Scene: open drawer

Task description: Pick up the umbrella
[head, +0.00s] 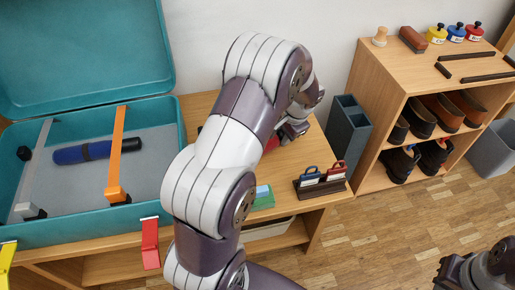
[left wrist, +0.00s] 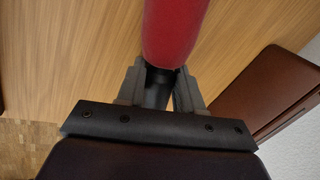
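A red rolled umbrella (left wrist: 175,30) with a black handle (left wrist: 157,88) fills the upper middle of the left wrist view. My left gripper (left wrist: 160,82) has its grey fingers close against both sides of the black handle, with no clear gap. In the head view my left gripper (head: 297,128) is over the right part of the wooden bench, and a bit of the red umbrella (head: 272,143) shows beside it; my arm hides the rest. A blue rolled object with black ends (head: 85,152) lies in the open teal case. My right gripper (head: 448,272) is at the lower right, partly cut off.
The teal case (head: 90,230) has an orange strap (head: 116,150) and a grey strap (head: 35,165). A small holder with tags (head: 322,185) stands at the bench's right end. A dark grey bin (head: 347,135) and a shoe shelf (head: 375,90) stand beyond. Floor is open at lower right.

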